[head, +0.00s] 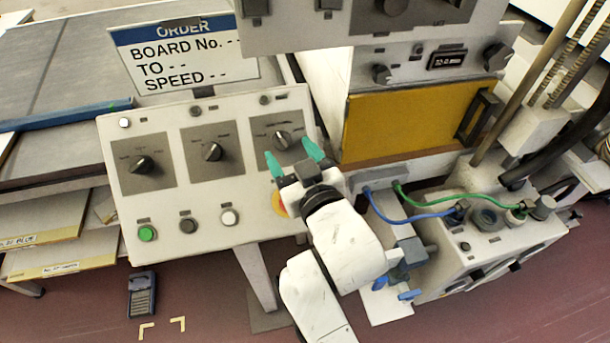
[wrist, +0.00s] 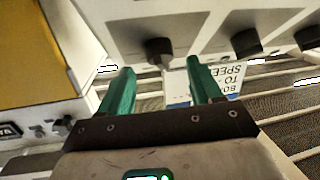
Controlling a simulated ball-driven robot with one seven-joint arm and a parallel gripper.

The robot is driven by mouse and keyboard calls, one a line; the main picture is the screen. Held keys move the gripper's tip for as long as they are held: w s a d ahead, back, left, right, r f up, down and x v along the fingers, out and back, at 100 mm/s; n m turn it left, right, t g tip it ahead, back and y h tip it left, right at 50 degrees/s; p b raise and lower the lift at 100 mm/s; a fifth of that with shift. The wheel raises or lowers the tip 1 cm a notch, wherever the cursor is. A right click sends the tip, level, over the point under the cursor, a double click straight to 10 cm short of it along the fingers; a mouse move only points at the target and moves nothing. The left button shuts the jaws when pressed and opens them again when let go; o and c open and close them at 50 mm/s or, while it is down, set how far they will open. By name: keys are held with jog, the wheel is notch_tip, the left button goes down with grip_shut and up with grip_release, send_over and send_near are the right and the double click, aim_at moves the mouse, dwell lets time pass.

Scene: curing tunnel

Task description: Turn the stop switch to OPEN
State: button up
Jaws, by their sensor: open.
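A pale sloped control panel (head: 190,185) carries three black rotary knobs on grey plates: a left knob (head: 141,164), a middle knob (head: 213,152) and a right knob (head: 282,140). Their lettering is too small to read, so I cannot tell which is the stop switch or its setting. My gripper (head: 292,155) is open and empty, its teal fingers just in front of the right knob's plate. In the wrist view a black knob (wrist: 158,50) lies beyond the gap between the fingertips (wrist: 160,66). Contact is not visible.
Green (head: 147,233), black (head: 188,226) and white (head: 230,217) buttons line the panel's lower edge. A yellow ring (head: 278,204) is partly hidden by my gripper. An order sign (head: 185,58) stands behind. A machine with a yellow door (head: 405,115) and cabled box (head: 490,245) stand right.

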jog(key=b+v, duration=0.1)
jog(key=v, duration=0.6)
jog(key=shift+s, duration=0.3)
jog(key=d+f+m+g+h, duration=0.2)
jog(key=d+f+g+h, duration=0.15)
jog(key=d+f, duration=0.7)
jog(key=s+d+f+m+g+h, duration=0.3)
jog(key=s+d+f+g, duration=0.3)
jog(key=s+d+f, duration=0.6)
jog(key=shift+s+d+h, duration=0.55)
jog(key=shift+s+d, duration=0.25)
jog(key=shift+d, duration=0.15)
jog(key=s+d+f+g, duration=0.1)
jog(key=s, duration=0.2)
jog(key=s+d+f+m+g, duration=0.1)
jog(key=s+g, duration=0.1)
jog(key=s, duration=0.2)
jog(key=s+d+f+m+g, duration=0.1)
jog(key=s+f, duration=0.1)
jog(key=s, duration=0.2)
jog(key=shift+d+g, duration=0.25)
jog(key=shift+d, duration=0.1)
jog(key=shift+c, duration=0.2)
